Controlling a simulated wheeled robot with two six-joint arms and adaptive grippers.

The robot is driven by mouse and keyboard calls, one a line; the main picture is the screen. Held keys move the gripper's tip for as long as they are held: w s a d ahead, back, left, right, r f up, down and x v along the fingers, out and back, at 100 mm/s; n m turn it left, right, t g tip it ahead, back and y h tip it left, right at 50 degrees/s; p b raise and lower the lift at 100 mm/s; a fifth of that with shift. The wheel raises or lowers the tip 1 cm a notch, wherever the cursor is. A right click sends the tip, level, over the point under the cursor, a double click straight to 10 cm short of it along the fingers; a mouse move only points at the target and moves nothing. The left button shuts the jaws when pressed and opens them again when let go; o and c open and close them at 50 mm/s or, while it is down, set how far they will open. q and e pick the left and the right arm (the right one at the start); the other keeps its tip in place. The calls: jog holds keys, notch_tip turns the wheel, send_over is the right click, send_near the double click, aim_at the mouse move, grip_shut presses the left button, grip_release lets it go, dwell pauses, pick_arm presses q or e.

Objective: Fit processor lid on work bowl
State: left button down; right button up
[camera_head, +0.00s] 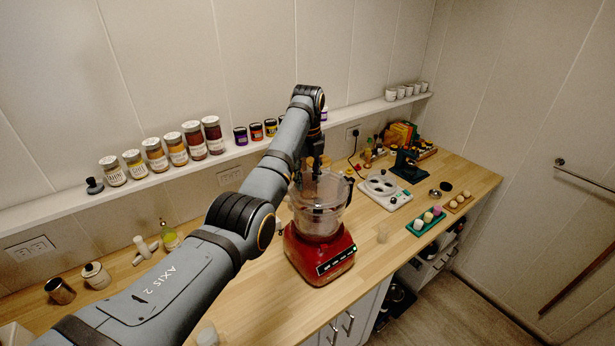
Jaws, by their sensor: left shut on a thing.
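The food processor has a red base (318,257) and stands on the wooden counter. Its clear work bowl (317,222) sits upright on the base. The see-through processor lid (322,186) shows at the top of the bowl, under my left gripper (314,172). My left arm comes in from the lower left and reaches over the bowl, with the gripper pointing down. The gripper is shut on the lid. The lid and bowl are both clear, so I cannot tell whether the lid is seated or slightly above the rim. My right gripper is not in view.
A wall shelf (240,152) with several jars runs behind the counter. A white scale (384,190) and a green tray (426,221) with round items stand to the right. A white canister (95,275) is at left.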

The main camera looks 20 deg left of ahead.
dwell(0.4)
pick_arm(q)
jog(key=shift+f, duration=1)
jog(key=c, duration=0.7)
grip_release()
jog(key=shift+o, duration=0.2)
jog(key=shift+r, duration=0.35)
notch_tip(320, 180, up, 11)
jog(key=shift+r, duration=0.15)
